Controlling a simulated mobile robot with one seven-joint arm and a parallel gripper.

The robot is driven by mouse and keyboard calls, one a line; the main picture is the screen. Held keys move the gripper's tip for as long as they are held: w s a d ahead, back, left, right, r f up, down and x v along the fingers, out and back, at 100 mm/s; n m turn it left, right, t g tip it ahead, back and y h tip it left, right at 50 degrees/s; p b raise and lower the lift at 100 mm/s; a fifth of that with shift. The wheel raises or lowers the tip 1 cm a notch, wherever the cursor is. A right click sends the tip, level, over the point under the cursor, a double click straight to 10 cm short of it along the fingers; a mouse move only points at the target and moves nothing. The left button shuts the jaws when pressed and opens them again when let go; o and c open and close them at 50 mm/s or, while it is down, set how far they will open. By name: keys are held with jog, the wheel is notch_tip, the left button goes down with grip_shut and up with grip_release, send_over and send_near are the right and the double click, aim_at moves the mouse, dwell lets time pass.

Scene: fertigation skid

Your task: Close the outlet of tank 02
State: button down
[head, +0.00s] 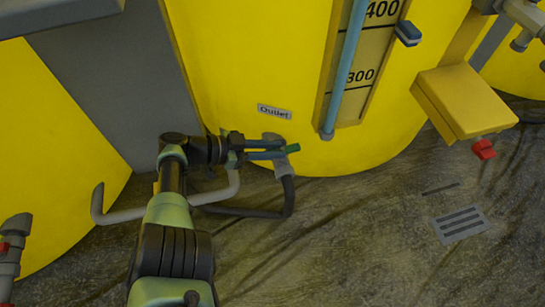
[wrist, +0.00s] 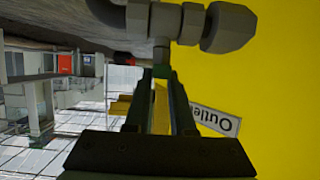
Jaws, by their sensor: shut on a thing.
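The yellow tank (head: 235,60) fills the middle of the head view; no tank number is readable. Its "Outlet" label (head: 275,111) sits just above the outlet valve (head: 284,168), a grey fitting low on the tank. A small green handle (head: 293,148) shows at the valve. My gripper (head: 280,149) reaches in from the left, its fingers closed at the handle. In the wrist view, the fingers (wrist: 161,75) converge just below the grey valve body (wrist: 180,22), and the label (wrist: 216,121) is on the right. The fingers hide most of the handle.
A dark hose (head: 288,200) bends down from the valve, and a grey pipe (head: 130,215) runs low beside my arm. A yellow box (head: 463,100) with a red knob (head: 484,149) stands at right. A floor drain (head: 461,223) lies at lower right; the floor around it is open.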

jog(key=shift+w+r+m+g+b, duration=0.15)
jog(key=shift+m+g+b, duration=0.15)
jog(key=shift+b, duration=0.2)
jog(key=c, duration=0.8)
grip_release()
jog(key=shift+o, duration=0.2)
jog(key=v, duration=1.3)
jog(key=shift+b, duration=0.45)
